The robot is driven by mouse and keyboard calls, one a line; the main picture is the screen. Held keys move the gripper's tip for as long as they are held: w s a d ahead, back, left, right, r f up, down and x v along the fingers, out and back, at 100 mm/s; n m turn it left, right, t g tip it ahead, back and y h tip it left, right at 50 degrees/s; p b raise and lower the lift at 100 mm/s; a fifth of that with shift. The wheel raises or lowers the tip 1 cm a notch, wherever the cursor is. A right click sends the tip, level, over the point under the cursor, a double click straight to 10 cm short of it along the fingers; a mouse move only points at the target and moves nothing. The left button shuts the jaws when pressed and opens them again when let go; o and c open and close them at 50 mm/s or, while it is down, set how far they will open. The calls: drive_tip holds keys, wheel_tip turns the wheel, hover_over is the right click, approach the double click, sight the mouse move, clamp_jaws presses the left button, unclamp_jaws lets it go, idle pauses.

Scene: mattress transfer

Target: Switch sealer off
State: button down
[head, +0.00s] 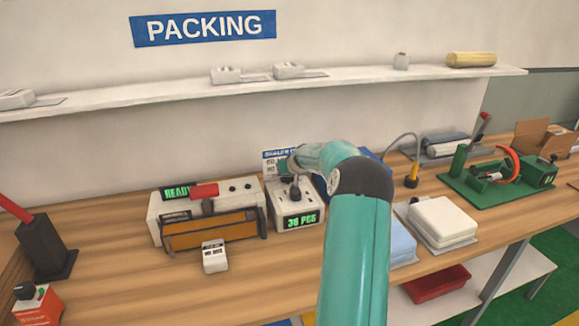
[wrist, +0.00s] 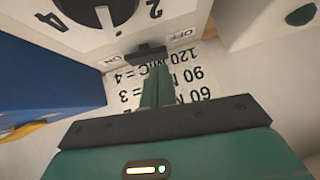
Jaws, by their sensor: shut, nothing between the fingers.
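In the wrist view, a black switch (wrist: 146,54) sits on a white panel between the upside-down words OFF, on the right, and ON, on the left. My gripper (wrist: 155,72) is shut and empty, its fingertips right at the switch; I cannot tell whether they touch. Which way the switch is set is unclear. A black dial (wrist: 95,10) with numbers is on the same panel. In the head view, a long machine (head: 207,215) with an orange front and red handle shows READY in green. My arm's end hides part of the white box (head: 283,215) beside it.
A printed thickness chart (wrist: 130,90) lies behind the fingers. A blue block (wrist: 45,75) stands close on the left in the wrist view, and a white box with a green button (wrist: 300,15) on the right. A small white device (head: 214,256) stands before the machine; bare wooden bench (head: 120,285) lies left.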

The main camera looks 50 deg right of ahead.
drive_tip(key=shift+f, duration=0.45)
drive_tip(key=shift+w, duration=0.1)
drive_tip(key=shift+a+f, duration=0.25)
drive_tip(key=shift+f, duration=0.15)
drive_tip(key=shift+d, duration=0.15)
drive_tip(key=shift+s+d, duration=0.45)
drive_tip(key=shift+d, duration=0.25)
drive_tip(key=shift+a+r, duration=0.1)
drive_tip(key=shift+r, duration=0.05)
